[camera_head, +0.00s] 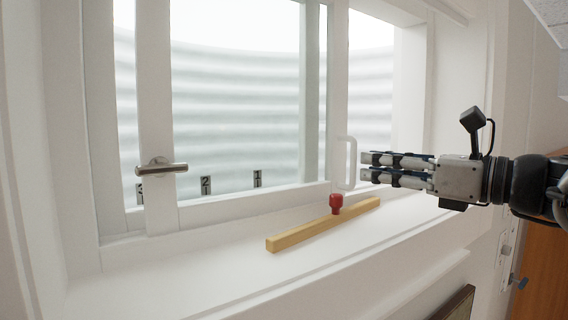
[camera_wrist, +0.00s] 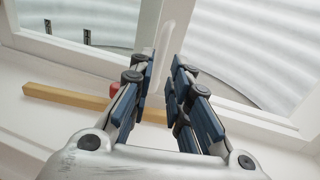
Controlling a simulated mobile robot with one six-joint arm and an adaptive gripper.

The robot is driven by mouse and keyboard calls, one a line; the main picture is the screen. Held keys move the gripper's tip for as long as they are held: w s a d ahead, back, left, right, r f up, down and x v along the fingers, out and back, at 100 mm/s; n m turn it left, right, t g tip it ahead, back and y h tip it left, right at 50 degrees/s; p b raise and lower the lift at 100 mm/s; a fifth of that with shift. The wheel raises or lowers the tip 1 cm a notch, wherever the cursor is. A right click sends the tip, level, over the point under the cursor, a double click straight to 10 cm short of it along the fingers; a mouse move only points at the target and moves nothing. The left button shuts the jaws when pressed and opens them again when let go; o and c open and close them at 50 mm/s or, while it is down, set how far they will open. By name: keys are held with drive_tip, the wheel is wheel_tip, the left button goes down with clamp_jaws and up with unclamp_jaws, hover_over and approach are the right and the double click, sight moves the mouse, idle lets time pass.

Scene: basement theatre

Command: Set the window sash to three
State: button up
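The window sash (camera_head: 339,100) is a white framed pane with a white vertical pull handle (camera_head: 347,162) on its right stile. Small dark number plates run along the bottom of the glass: 1 (camera_head: 257,178), 2 (camera_head: 206,184), and a third (camera_head: 140,188) at the far left, partly hidden by a frame post. My gripper (camera_head: 364,168) points left, level with the pull handle and just right of it. In the wrist view the fingers (camera_wrist: 162,78) stand apart with an empty gap, and the handle (camera_wrist: 165,42) shows beyond the tips. I cannot tell whether they touch.
A yellow wooden bar (camera_head: 310,228) lies on the white sill (camera_head: 210,265), with a red knob-like piece (camera_head: 336,203) at it, below the handle. A metal lever handle (camera_head: 161,166) sticks out from the left post. The left part of the sill is clear.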

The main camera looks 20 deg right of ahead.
drive_tip(key=v, duration=0.6)
drive_tip(key=shift+s+d, duration=0.2)
drive_tip(key=shift+s, duration=0.1)
